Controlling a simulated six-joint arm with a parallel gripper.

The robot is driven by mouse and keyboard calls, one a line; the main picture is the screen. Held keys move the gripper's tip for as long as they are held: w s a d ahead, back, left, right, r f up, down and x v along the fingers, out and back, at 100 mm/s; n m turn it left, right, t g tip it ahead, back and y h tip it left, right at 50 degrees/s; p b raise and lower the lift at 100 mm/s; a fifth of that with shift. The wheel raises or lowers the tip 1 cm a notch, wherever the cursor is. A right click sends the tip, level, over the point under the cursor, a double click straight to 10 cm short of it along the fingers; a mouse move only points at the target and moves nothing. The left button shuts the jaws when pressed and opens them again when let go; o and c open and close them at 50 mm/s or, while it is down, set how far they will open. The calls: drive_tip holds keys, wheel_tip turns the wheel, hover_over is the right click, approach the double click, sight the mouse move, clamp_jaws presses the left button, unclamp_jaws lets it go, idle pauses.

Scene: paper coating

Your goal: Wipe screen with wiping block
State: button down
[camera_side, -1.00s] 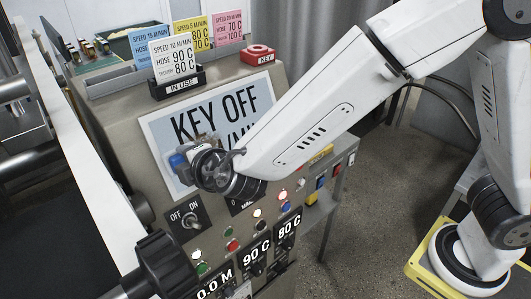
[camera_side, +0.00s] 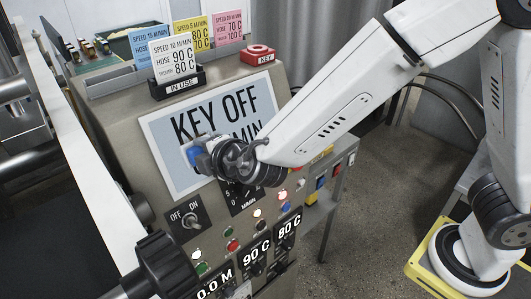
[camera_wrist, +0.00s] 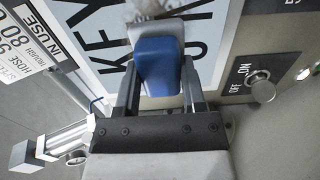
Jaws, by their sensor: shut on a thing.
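The screen (camera_side: 180,119) is a pale blue panel in a white frame on the sloping console, with "KEY OFF" in large black letters. The wiping block (camera_side: 194,155) has a blue handle and lies against the lower middle of the screen; I cannot tell how firmly it touches. My gripper (camera_side: 208,154) is shut on it and hides part of the lower text. In the wrist view the block's blue handle (camera_wrist: 158,65) sits between my fingers (camera_wrist: 158,88), with a pale pad beyond it. A mottled grey patch (camera_wrist: 150,9) shows on the screen just past the block.
An OFF/ON switch (camera_side: 190,220) sits below the screen, with lit buttons and dials lower down. A card holder marked "IN USE" (camera_side: 180,85) and a red key box (camera_side: 258,53) stand on top of the console. A black knob (camera_side: 165,263) stands at the front left.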

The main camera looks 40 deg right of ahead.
drive_tip(key=shift+w+d, duration=0.15)
drive_tip(key=shift+d, duration=1.65)
drive_tip(key=shift+d, duration=1.75)
drive_tip(key=shift+a, duration=0.15)
drive_tip(key=shift+a, duration=1.7)
drive_tip(key=shift+a, duration=0.1)
drive_tip(key=shift+w+a, duration=0.1)
drive_tip(key=shift+a, duration=1.55)
drive_tip(key=shift+a, duration=0.15)
